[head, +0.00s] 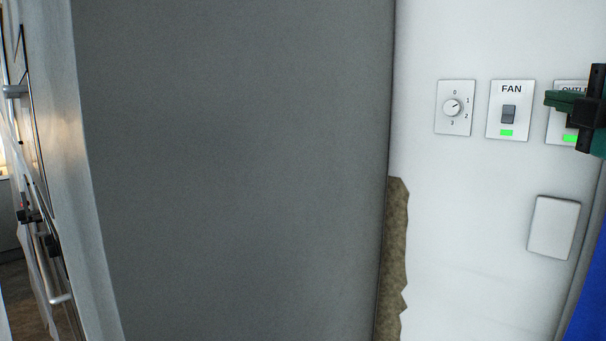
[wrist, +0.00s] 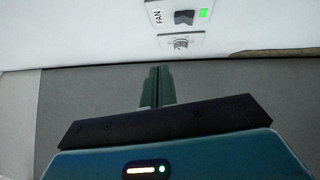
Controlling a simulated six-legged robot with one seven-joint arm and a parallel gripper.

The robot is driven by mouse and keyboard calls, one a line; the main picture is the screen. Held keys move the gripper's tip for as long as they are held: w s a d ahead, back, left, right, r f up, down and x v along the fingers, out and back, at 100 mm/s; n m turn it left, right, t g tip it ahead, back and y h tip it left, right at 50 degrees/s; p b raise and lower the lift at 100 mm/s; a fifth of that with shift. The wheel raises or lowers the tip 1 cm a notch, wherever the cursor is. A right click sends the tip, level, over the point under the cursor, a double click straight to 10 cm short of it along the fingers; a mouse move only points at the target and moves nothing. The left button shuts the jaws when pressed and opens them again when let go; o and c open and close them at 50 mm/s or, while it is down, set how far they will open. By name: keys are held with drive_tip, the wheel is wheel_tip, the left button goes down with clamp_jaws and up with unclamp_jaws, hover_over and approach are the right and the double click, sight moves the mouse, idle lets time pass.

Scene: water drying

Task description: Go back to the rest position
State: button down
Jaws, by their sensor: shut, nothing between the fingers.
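My gripper (head: 562,101) is at the right edge of the head view, in front of the outlet switch plate (head: 557,133) and partly hiding it. Its green fingers are shut with nothing between them; they also show in the wrist view (wrist: 160,85), pointing toward the wall. The outlet plate has a lit green light. Left of it is the fan switch (head: 508,114), also with a green light, seen in the wrist view too (wrist: 184,17). I cannot tell whether the fingertips touch the outlet plate.
A rotary dial (head: 453,107) marked 0 to 3 is left of the fan switch. A blank white plate (head: 553,227) sits below. A large grey panel (head: 240,170) fills the middle. A brown ragged patch (head: 394,260) runs along the wall's corner. A blue surface (head: 588,290) is at lower right.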

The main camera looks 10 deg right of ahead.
drive_tip(key=w+a+f+m+g+h, duration=0.25)
drive_tip(key=a+f+m, duration=0.25)
drive_tip(key=f+m, duration=0.4)
drive_tip(key=w+a+f+m+g+h, duration=0.25)
drive_tip(key=a+f+m, duration=0.4)
drive_tip(key=f, duration=0.45)
drive_tip(key=s+a+f+m+g+y, duration=0.1)
drive_tip(key=s+a+f+g+y, duration=0.2)
drive_tip(key=s+a+f, duration=0.3)
drive_tip(key=s+a+f+m+g+y, duration=0.1)
drive_tip(key=s+a+f+g+y, duration=0.3)
drive_tip(key=a+f, duration=0.8)
wheel_tip(320, 180, down, 7)
drive_tip(key=s+g, duration=0.1)
drive_tip(key=s, duration=0.1)
drive_tip(key=shift+s+a+f+g, duration=0.15)
drive_tip(key=shift+s+a+g, duration=0.1)
drive_tip(key=shift+s+g, duration=0.15)
drive_tip(key=shift+d+m, duration=0.2)
drive_tip(key=shift+m, duration=0.05)
